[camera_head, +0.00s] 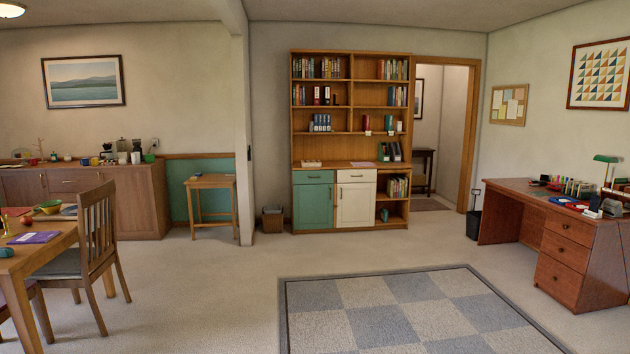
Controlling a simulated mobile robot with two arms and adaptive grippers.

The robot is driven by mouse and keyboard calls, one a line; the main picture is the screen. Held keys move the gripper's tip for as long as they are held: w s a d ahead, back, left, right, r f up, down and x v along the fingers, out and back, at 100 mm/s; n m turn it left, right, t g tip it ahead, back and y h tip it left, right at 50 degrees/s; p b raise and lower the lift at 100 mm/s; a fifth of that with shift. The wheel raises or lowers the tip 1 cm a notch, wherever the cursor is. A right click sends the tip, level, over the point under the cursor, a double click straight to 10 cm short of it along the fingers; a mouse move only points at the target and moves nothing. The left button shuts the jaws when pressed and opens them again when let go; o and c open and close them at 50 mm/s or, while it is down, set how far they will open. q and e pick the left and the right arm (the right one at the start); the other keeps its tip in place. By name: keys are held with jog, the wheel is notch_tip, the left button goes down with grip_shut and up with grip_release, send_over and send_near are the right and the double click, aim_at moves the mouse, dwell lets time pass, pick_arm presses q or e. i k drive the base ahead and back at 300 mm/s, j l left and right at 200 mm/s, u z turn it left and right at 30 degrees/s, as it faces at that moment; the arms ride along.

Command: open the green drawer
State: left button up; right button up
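The green drawer (313,177) is at the top left of the lower cabinet in the tall wooden bookcase (349,150), against the far wall. It appears shut, flush above a green door (313,206). Beside it on the right are a white drawer (356,176) and a white door (355,205), which also appear shut. The drawer's handle is too small to make out clearly. Neither of my grippers is in view.
A patterned rug (410,312) lies on open floor before the bookcase. A dining table (36,258) and chair (85,250) stand at left, a desk (560,240) at right. A small side table (210,184) and a bin (272,219) stand left of the bookcase.

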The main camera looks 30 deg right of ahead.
aim_at(312, 174)
jog(key=i+l+z, duration=0.15)
jog(key=i, duration=0.15)
jog(key=i+l+z, duration=0.15)
jog(key=i+z, duration=0.45)
jog(key=i, duration=6.25)
jog(key=j, duration=0.1)
